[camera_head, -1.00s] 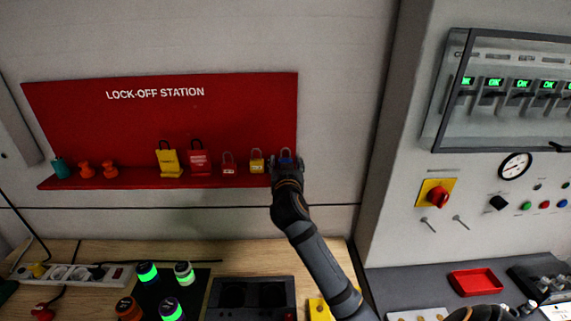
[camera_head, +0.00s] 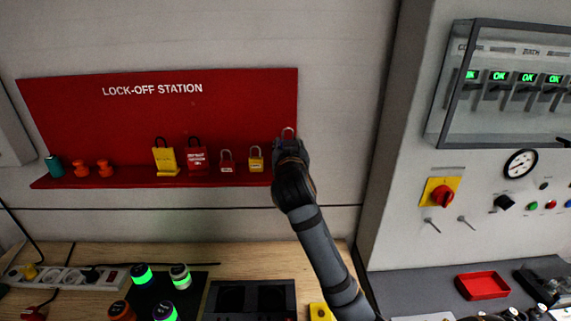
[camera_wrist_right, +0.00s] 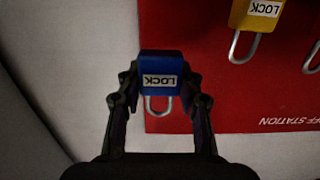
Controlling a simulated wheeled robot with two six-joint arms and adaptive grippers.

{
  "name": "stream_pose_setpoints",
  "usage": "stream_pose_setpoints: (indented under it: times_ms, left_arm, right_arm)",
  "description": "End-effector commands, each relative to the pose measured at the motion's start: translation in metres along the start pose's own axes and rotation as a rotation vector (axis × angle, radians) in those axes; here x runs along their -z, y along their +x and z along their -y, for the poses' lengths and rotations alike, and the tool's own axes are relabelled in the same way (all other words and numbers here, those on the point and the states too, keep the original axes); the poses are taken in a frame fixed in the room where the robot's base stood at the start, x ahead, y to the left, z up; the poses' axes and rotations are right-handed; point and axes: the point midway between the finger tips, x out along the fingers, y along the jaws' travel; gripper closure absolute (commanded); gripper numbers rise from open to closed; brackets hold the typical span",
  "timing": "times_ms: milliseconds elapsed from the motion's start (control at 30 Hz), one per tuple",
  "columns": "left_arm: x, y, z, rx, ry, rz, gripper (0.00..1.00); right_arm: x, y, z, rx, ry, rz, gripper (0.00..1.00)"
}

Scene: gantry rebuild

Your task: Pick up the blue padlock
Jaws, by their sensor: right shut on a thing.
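The blue padlock (camera_wrist_right: 160,68) with its white LOCK label is between the fingers of my right gripper (camera_wrist_right: 160,88) in the right wrist view. The fingers are shut on its two sides, and its metal shackle points toward the palm in that view. In the head view my right gripper (camera_head: 290,148) is at the right end of the red lock-off board (camera_head: 240,115), slightly above shelf level. Only the padlock's shackle (camera_head: 289,131) shows there above the fingers; its body is hidden. My left gripper is not in view.
A yellow padlock (camera_head: 256,162) and a red padlock (camera_head: 227,164) stand on the red shelf to the left of my right gripper. Red and yellow tags stand further left. Below is a wooden bench with lit knobs; a control panel is at right.

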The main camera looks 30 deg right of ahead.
Motion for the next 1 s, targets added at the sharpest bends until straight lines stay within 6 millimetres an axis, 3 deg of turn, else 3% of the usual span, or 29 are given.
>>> stream_pose_setpoints:
  times_ms: [100,200,333,400,600,1000]
  left_arm:
    - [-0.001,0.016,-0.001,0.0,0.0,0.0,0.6]
    - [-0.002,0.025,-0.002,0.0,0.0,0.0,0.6]
    - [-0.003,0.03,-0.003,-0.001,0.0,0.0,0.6]
    - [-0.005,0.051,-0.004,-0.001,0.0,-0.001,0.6]
    - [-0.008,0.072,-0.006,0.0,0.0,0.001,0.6]
    - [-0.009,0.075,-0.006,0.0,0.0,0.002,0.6]
  right_arm:
    - [0.03,-0.034,-0.005,0.005,0.012,-0.01,0.98]
    - [0.041,-0.067,-0.011,0.008,0.016,-0.007,0.98]
    - [0.053,-0.095,-0.017,0.008,0.016,-0.003,0.98]
    - [0.049,-0.098,-0.019,0.0,0.011,-0.007,0.98]
    - [0.056,-0.11,-0.021,-0.001,0.006,-0.004,0.98]
    - [0.063,-0.115,-0.022,0.0,0.001,-0.001,0.98]
